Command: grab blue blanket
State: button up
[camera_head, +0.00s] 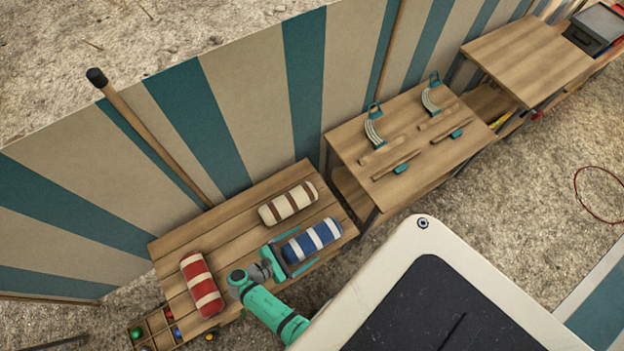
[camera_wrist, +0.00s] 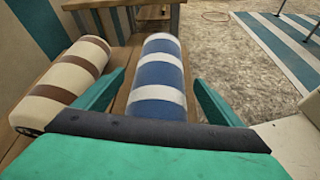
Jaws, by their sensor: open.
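The blue blanket is a blue-and-white striped roll (camera_head: 312,240) lying on a wooden table (camera_head: 230,219) near its right end. My gripper (camera_head: 297,257) is at the near-left end of the roll, with one finger along each side. In the wrist view the blue blanket (camera_wrist: 159,80) lies lengthwise between the two spread green fingers of my gripper (camera_wrist: 158,92). Gaps show between the fingers and the roll, so the jaws are open and not closed on it. The end of the roll nearest my palm is hidden by the gripper body.
A brown-and-cream roll (camera_head: 288,204) lies close behind the blue one, beside the left finger in the wrist view. A red-and-white roll (camera_head: 202,284) lies at the table's left. A striped windbreak (camera_head: 215,115) stands behind. A second table (camera_head: 375,145) stands to the right.

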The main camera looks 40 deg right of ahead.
jog(key=shift+x, duration=1.35)
jog(key=shift+c, duration=0.5)
jog(key=shift+w, duration=0.1)
jog(key=c, duration=1.3)
jog(key=shift+r, duration=0.15)
